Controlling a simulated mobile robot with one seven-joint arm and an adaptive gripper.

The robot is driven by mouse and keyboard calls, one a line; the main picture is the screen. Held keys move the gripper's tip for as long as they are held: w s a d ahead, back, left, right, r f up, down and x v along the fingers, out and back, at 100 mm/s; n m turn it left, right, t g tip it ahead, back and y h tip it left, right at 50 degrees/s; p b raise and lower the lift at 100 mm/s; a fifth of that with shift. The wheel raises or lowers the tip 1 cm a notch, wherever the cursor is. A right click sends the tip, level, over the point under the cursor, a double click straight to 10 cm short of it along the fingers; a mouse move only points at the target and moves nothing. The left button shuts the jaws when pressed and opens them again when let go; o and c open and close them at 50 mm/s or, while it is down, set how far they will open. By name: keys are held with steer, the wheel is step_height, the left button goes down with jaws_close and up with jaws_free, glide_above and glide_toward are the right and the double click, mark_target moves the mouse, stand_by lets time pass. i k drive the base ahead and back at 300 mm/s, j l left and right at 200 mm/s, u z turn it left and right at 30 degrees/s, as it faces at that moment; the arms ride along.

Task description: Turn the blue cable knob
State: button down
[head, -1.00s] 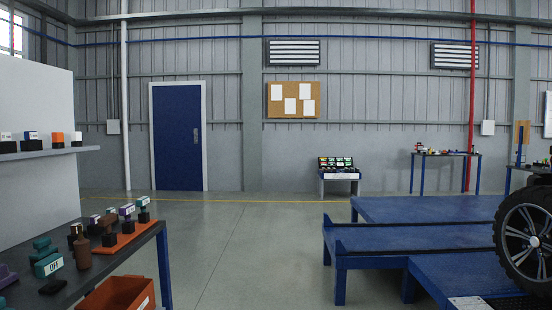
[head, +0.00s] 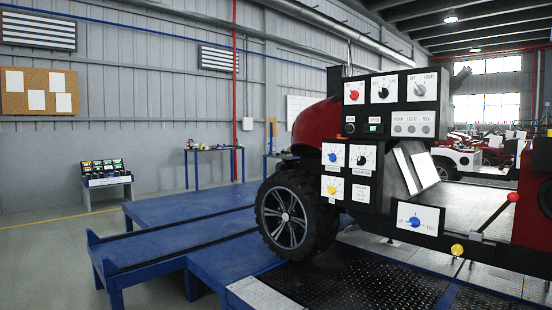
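A black control panel (head: 388,132) stands on the right, in front of a red vehicle (head: 312,122). One blue knob (head: 333,157) sits on a white plate at the panel's left side, above a yellow knob (head: 331,190) and beside a black knob (head: 361,160). A second blue knob (head: 415,222) sits on a separate white plate lower down, with "FULL" printed at its right. The small print is too blurred to tell which blue knob is the cable knob. My gripper is not in view.
A red knob (head: 354,95) and more controls line the panel's top. A red-balled lever (head: 513,197) leans at right. Blue platforms (head: 190,215) and a large wheel (head: 285,217) occupy the middle. Open floor (head: 50,270) lies at left.

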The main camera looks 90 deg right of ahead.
mark_target(332, 157)
steer(key=z, duration=3)
steer(key=i+j+z, duration=0.1)
steer(key=z, duration=0.3)
steer(key=i+j+z, duration=0.15)
steer(key=z, duration=0.25)
steer(key=i+j+z, duration=0.15)
steer(key=j, duration=0.2)
steer(key=i+j+z, duration=0.15)
steer(key=j, duration=0.25)
steer(key=i+j+z, duration=0.15)
steer(key=j, duration=0.25)
steer(key=i+j, duration=0.15)
steer(key=j, duration=0.3)
steer(key=i+j, duration=0.1)
steer(key=j, duration=0.35)
steer(key=i+j, duration=0.15)
steer(key=j, duration=0.3)
steer(key=i+j+z, duration=0.1)
steer(key=j, duration=0.3)
